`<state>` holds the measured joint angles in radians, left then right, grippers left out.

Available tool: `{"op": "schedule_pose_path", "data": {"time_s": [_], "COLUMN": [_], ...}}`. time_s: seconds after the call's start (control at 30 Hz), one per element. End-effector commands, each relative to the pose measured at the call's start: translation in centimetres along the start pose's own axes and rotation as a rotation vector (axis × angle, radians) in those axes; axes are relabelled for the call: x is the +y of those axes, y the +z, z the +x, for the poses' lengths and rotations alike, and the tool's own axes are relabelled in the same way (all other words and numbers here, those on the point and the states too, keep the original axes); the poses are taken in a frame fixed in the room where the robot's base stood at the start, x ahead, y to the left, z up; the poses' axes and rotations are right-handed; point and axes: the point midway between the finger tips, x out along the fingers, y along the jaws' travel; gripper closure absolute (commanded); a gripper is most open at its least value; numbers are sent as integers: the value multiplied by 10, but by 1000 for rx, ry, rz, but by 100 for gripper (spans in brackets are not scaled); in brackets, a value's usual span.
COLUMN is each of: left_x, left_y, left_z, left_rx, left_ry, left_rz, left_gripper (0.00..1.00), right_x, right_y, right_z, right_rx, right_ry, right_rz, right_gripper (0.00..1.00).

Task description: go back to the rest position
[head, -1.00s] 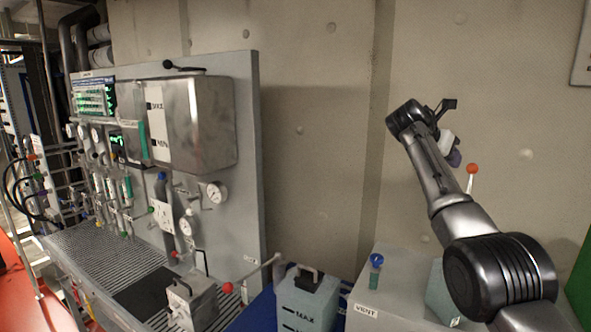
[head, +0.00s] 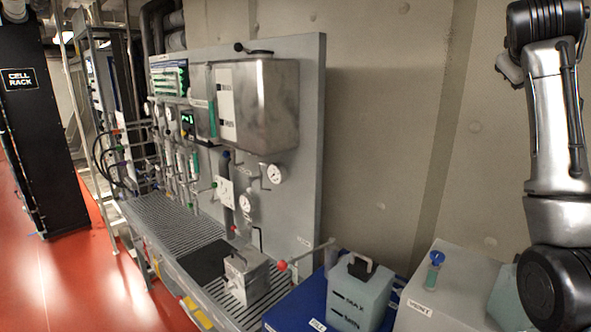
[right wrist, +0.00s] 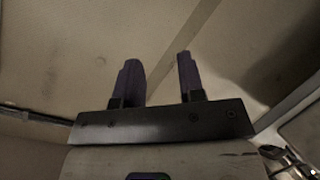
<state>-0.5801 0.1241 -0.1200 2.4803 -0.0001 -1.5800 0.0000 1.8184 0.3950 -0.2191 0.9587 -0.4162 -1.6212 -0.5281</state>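My right arm (head: 556,130) stands raised at the right edge of the head view, in front of the concrete wall; its fingers do not show there. In the right wrist view my right gripper (right wrist: 157,80) has its two dark fingers apart with nothing between them. It is open and empty, with only bare wall behind it. My left gripper is not in view.
A grey panel (head: 312,120) with gauges and a steel box (head: 270,105) stands over a grated bench (head: 165,215). A black cell rack (head: 40,130) stands left on clear red floor.

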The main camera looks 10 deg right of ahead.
Motion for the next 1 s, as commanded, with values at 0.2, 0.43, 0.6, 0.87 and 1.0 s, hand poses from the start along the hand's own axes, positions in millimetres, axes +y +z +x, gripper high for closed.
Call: {"op": "schedule_pose_path", "data": {"time_s": [0.2, 0.43, 0.6, 0.87, 1.0], "left_x": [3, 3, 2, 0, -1], "left_y": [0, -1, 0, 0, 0], "left_z": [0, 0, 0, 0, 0], "left_rx": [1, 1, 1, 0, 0], "left_ry": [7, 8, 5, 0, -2], "left_rz": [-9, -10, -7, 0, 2], "left_gripper": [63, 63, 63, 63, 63], "right_x": [-20, -136, -226, -340, -390], "right_y": [-24, 9, 62, 169, 234], "right_z": [-95, -137, -145, -145, -143], "right_rx": [374, 600, 656, 613, 537], "right_ry": [-65, -263, -397, -581, -664], "right_rz": [388, 481, 419, 322, 278], "right_gripper": [64, 64, 64, 64, 64]}}
